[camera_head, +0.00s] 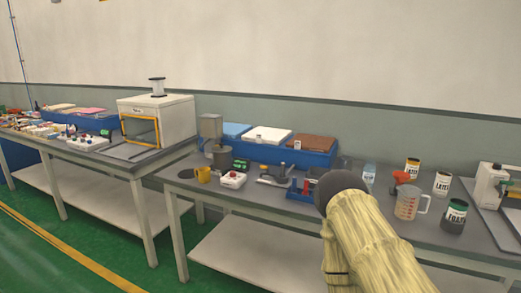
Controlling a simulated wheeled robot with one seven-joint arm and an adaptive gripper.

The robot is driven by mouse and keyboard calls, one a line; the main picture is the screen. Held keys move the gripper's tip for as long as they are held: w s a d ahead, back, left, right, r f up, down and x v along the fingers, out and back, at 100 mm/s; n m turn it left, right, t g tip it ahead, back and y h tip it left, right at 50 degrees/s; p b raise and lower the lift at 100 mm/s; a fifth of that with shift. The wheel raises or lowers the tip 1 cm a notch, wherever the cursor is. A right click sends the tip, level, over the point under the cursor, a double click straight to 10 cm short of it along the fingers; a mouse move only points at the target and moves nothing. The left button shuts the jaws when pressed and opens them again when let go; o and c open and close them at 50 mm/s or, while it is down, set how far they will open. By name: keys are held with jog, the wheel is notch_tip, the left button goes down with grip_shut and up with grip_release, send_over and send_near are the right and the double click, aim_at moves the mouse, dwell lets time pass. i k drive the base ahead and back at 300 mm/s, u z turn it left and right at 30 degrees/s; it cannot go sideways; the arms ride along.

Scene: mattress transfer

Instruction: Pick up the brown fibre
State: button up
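A brown slab (313,142), which looks like the brown fibre, lies flat at the right end of a long blue bin (318,159) at the back of the right-hand table. A white slab (267,134) and a blue slab (233,130) lie to its left in the same bin. My arm, in a pale yellow cover with a dark rounded joint, rises from the lower right in front of this table. My gripper does not show, so its state and its place relative to the brown slab cannot be seen.
A white box machine (172,121) stands on the left table. Green floor (110,235) is open at the lower left.

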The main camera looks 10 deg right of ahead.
aim_at(306, 142)
jog(key=u, duration=1.1)
jog(key=i, duration=1.8)
jog(key=z, duration=0.65)
jog(key=i, duration=0.8)
jog(key=z, duration=1)
